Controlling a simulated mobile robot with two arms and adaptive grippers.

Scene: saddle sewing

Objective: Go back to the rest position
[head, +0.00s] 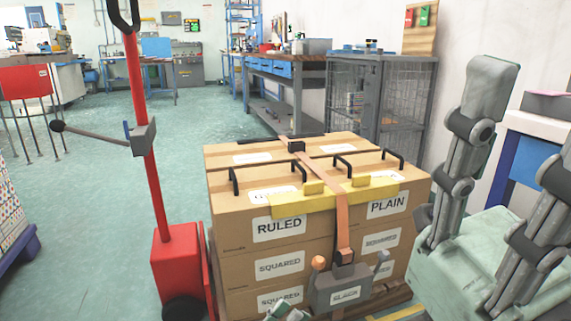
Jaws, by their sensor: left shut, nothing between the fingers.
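The tip of my left gripper (282,311) shows at the bottom edge of the head view, in front of the lower part of the stacked cartons (235,268). It is shut and empty. Most of this gripper is cut off by the frame edge. My right gripper is not in view.
The strapped cartons carry black handles and a grey buckle box (343,289). A red hand truck (174,268) stands left of them. A wire cage cabinet (378,100) and a workbench (272,68) are behind. Green floor (110,200) is open at left.

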